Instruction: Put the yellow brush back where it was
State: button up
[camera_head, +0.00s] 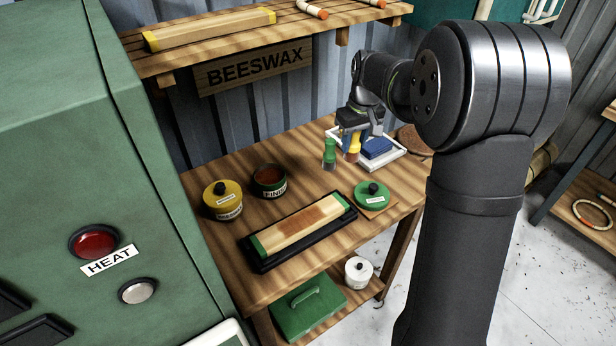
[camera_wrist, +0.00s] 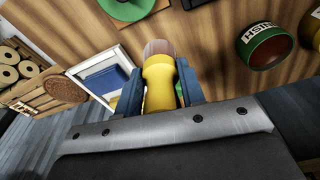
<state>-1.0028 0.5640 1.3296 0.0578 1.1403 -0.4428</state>
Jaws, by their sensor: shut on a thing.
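The yellow brush (camera_head: 353,147) is held in my gripper (camera_head: 358,130), with its pale bristles pointing down, over the workbench beside the white tray. In the wrist view the yellow brush (camera_wrist: 158,88) sits between the two blue fingers of my gripper (camera_wrist: 158,95), which are shut on its handle. I cannot tell whether the bristles touch the bench or tray. A green brush (camera_head: 330,152) stands upright on the bench just left of the yellow one. The white tray (camera_head: 400,158) with a blue block (camera_head: 377,147) lies to the right; it also shows in the wrist view (camera_wrist: 103,62).
A shelf (camera_head: 220,47) hangs above the bench's back. Bare bench lies left of the green brush.

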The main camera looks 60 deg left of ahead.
jog(key=shift+s+a+f, duration=1.25)
jog(key=shift+a+f, duration=0.4)
jog(key=shift+f, duration=0.15)
jog(key=shift+s+a+f, duration=1.25)
jog(key=shift+a+f, duration=0.35)
jog(key=shift+f, duration=0.15)
jog(key=shift+s+a+f, duration=1.25)
jog(key=shift+a+f, duration=0.4)
jog(key=shift+f, duration=0.15)
jog(key=shift+f, duration=0.1)
jog(key=o, duration=1)
notch_tip(320, 180, up, 12)
jog(key=d, duration=0.1)
jog(key=shift+d, duration=0.25)
